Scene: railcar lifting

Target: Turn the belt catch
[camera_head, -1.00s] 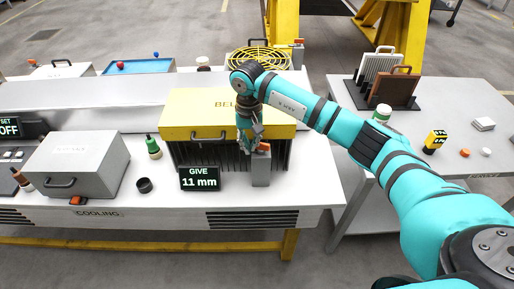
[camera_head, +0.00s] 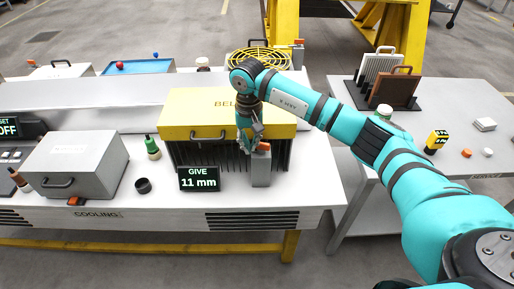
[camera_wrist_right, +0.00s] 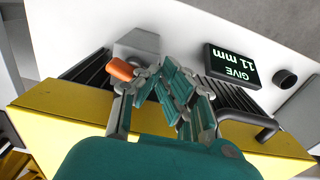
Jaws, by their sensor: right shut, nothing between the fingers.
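The belt unit is a box with a yellow cover (camera_head: 185,119) and dark ribs below it, on the white bench. The belt catch appears to be the grey block (camera_head: 261,171) with an orange tip (camera_head: 264,147) at the unit's front right. In the right wrist view the orange tip (camera_wrist_right: 121,69) lies just left of my fingers. My right gripper (camera_head: 248,146) is shut and empty beside this tip; whether they touch I cannot tell. It also shows in the right wrist view (camera_wrist_right: 178,78). A display (camera_head: 199,178) reads "GIVE 11 mm". My left gripper is not in view.
A grey lidded box (camera_head: 75,167) stands at the left. A green bottle (camera_head: 152,147) and a black ring (camera_head: 143,185) stand left of the display. A side table at the right holds a rack with two panels (camera_head: 393,88) and small items. The bench front is mostly clear.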

